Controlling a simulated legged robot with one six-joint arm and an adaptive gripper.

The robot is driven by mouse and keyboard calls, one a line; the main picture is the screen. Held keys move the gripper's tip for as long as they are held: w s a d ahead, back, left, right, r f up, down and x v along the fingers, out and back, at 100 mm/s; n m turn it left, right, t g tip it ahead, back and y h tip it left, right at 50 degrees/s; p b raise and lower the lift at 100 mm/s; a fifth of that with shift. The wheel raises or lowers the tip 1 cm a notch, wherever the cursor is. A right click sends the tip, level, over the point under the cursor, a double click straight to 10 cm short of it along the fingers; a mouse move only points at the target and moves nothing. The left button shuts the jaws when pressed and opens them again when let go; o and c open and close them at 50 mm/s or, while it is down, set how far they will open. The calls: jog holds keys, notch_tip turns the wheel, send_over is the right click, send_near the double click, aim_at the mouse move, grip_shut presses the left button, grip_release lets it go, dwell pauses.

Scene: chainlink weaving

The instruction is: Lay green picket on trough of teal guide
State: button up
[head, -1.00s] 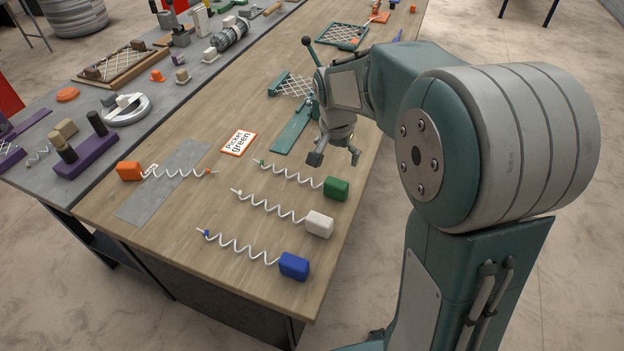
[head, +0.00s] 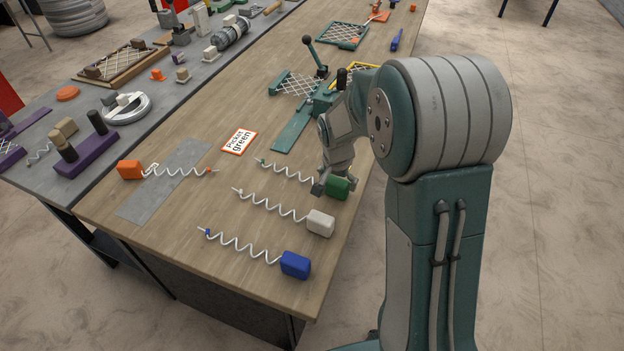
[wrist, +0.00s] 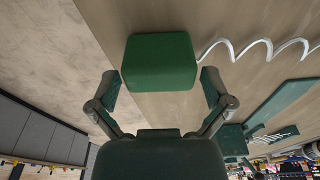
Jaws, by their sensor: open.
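The green picket is a white spiral wire (head: 285,172) with a green block (head: 338,188) at its right end, lying on the wooden table. My gripper (head: 327,188) is at the green block and partly covers it in the head view. In the wrist view the green block (wrist: 160,62) sits ahead of and between the two spread fingers of my gripper (wrist: 162,88); I see no grip on it. The teal guide (head: 294,130) is a long flat strip farther up the table, joined to a teal device with a lever. Its trough is too small to make out.
A white-block picket (head: 320,223) and a blue-block picket (head: 295,265) lie nearer the front. A card (head: 239,142) reads "Picket green". Wire mesh (head: 298,84) is beyond the guide.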

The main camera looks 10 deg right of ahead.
jog(key=shift+a, duration=0.1)
jog(key=c, duration=0.9)
jog(key=shift+c, duration=0.2)
jog(key=shift+r, duration=0.15)
